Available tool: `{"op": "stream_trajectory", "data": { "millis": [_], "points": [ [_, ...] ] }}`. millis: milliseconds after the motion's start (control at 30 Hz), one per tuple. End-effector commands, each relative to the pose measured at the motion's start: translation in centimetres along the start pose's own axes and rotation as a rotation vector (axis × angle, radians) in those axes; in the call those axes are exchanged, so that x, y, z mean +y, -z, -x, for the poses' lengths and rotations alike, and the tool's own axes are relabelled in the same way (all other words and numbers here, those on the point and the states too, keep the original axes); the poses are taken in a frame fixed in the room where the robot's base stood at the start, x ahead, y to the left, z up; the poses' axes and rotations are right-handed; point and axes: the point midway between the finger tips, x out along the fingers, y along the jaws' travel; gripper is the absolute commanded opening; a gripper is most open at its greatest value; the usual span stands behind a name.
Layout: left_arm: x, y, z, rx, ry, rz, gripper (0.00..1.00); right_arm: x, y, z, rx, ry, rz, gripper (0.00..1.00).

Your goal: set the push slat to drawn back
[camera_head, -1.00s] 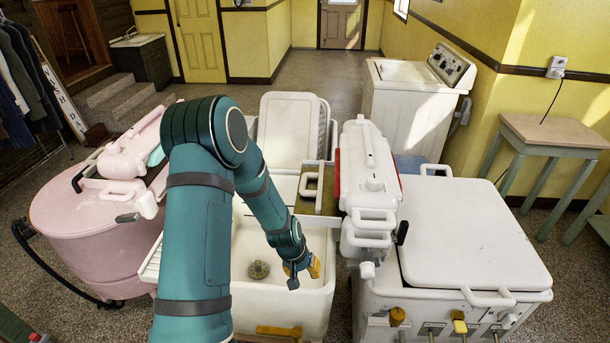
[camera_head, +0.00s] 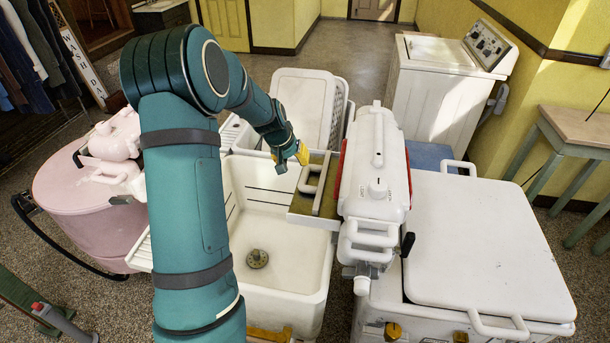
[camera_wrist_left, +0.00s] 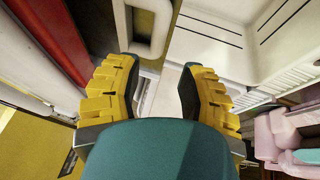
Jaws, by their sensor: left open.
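An olive-brown board with a pale loop handle (camera_head: 313,182), which looks like the push slat, sits between the white tub (camera_head: 290,255) and the white wringer (camera_head: 375,185). In the left wrist view the same loop handle (camera_wrist_left: 163,28) is at the top. My left gripper (camera_head: 295,157) is just beyond the far end of the handle, apart from it as far as I can tell. Its yellow fingers (camera_wrist_left: 155,80) are open with nothing between them. My right gripper is not in view.
The wringer stands close on the right of the board, with a red strip (camera_head: 342,168) on its side. A white lidded washer (camera_head: 480,240) is at right, a pink washer (camera_head: 85,205) at left. A white panel (camera_head: 302,105) leans behind the tub.

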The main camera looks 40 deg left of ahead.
Motion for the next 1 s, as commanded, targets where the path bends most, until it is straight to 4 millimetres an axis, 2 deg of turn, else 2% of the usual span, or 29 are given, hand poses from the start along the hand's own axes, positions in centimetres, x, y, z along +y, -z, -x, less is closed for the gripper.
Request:
{"op": "stream_trajectory", "data": {
  "millis": [33,200,500,700,1000],
  "points": [
    [0.0,-0.1,-1.2,-0.004,0.001,-0.001,0.4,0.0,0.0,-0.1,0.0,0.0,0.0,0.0],
    [0.0,-0.1,-4.6,-0.004,0.001,-0.001,0.4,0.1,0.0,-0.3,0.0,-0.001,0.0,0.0],
    [0.0,-0.1,-9.5,-0.002,0.001,-0.001,0.4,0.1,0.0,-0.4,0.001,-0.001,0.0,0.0],
    [0.0,-0.1,-10.9,-0.001,0.0,-0.001,0.4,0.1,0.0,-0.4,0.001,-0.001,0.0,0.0],
    [0.0,0.0,-11.0,0.0,0.0,-0.001,0.4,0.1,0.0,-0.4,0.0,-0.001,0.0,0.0]
  ]
}}
